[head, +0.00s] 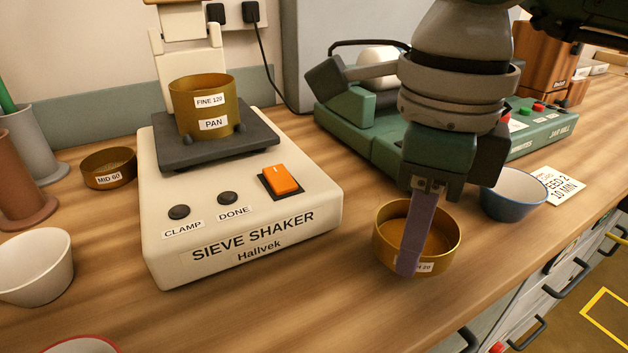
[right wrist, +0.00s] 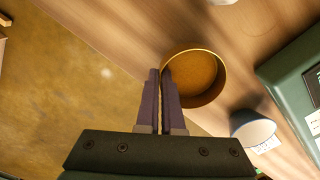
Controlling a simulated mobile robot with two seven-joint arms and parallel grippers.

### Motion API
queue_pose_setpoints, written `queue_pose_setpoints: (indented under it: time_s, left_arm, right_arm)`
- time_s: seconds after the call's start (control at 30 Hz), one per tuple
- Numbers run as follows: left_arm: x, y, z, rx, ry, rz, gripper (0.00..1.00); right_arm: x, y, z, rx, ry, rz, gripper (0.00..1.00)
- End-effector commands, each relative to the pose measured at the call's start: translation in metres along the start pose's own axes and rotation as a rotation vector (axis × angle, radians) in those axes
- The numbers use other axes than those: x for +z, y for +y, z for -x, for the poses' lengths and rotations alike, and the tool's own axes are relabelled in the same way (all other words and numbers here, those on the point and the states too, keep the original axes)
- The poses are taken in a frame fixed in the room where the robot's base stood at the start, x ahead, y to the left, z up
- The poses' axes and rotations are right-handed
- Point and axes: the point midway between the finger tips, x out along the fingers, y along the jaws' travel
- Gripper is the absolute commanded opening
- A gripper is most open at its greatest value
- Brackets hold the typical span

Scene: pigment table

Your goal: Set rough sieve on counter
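The rough sieve (head: 454,240) is a brass ring whose partly covered label ends in 20. It is at the front of the counter (head: 330,310), right of the shaker. I cannot tell whether its base touches the wood. My right gripper (head: 408,268) points down at its near wall, one purple finger in front of the label. In the right wrist view the two fingers (right wrist: 161,92) are close together with the wall of the sieve (right wrist: 222,82) between them. My left gripper is not in view.
The sieve shaker (head: 325,215) carries the FINE 120 sieve and PAN (head: 222,88). The MID 60 sieve (head: 108,177) stands left of it. A blue bowl (head: 513,205) and a card (head: 558,185) are to the right, before the green jar mill (head: 545,128). Wood is clear left of the rough sieve.

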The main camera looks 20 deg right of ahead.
Motion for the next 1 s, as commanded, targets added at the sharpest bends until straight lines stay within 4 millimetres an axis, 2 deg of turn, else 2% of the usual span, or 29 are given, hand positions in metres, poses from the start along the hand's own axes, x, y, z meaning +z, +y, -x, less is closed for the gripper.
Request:
queue_pose_setpoints:
  time_s: [0.03, 0.13, 0.53, 0.6, 0.8, 1.0]
  left_arm:
    - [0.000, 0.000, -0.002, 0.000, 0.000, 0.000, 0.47]
    - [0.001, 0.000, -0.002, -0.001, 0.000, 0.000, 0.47]
    - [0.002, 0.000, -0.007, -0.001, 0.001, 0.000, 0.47]
    - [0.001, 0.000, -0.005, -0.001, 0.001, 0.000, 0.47]
    - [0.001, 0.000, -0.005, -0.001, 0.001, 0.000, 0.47]
    - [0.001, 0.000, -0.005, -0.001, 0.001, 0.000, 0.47]
  right_arm:
    - [-0.001, 0.001, -0.010, 0.003, 0.004, -0.001, 0.00]
    - [0.000, 0.000, -0.020, 0.002, 0.002, 0.001, 0.00]
    - [0.000, 0.000, -0.026, 0.000, 0.000, 0.001, 0.00]
    - [0.000, 0.000, -0.024, 0.000, 0.001, 0.001, 0.11]
    - [0.000, 0.000, -0.024, 0.000, 0.001, 0.000, 0.33]
    - [0.000, 0.000, -0.024, 0.000, 0.001, 0.000, 0.34]
